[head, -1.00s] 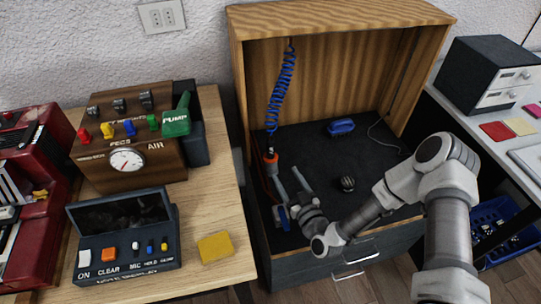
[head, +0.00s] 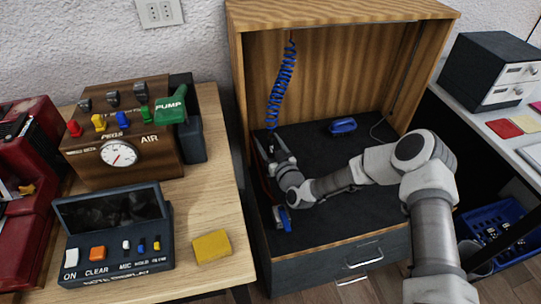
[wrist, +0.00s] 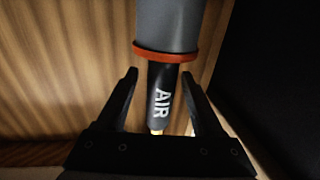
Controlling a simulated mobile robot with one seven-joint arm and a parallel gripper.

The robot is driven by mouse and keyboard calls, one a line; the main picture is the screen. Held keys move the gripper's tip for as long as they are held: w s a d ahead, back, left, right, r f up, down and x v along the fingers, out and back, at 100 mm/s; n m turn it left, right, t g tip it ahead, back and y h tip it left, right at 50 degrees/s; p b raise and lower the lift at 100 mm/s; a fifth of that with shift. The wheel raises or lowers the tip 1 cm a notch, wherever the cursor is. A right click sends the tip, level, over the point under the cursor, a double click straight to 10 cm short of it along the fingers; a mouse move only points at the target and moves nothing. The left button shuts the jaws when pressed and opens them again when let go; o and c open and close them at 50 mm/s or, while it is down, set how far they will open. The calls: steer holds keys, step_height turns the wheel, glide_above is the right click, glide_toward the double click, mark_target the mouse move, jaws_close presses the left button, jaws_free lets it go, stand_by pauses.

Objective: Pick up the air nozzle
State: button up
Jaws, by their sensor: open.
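The air nozzle (wrist: 162,92) shows in the wrist view, with a dark barrel marked "AIR", a red-orange ring and a wider grey part above it. My gripper (wrist: 159,74) is open, with one finger on each side of the dark barrel. Narrow gaps show between fingers and barrel. In the head view my gripper (head: 268,142) is at the left side of the wooden cabinet, below the blue coiled hose (head: 282,85). The nozzle is largely hidden there by my gripper and wrist.
The cabinet (head: 322,75) has a wooden side wall close to my gripper. A blue brush (head: 343,126) lies on its dark floor. A small blue item (head: 284,219) is near the front left. A bench (head: 219,165) with control boxes stands at left.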

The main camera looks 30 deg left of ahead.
steer(key=shift+w+a, duration=0.35)
steer(key=shift+a, duration=0.1)
jaws_close()
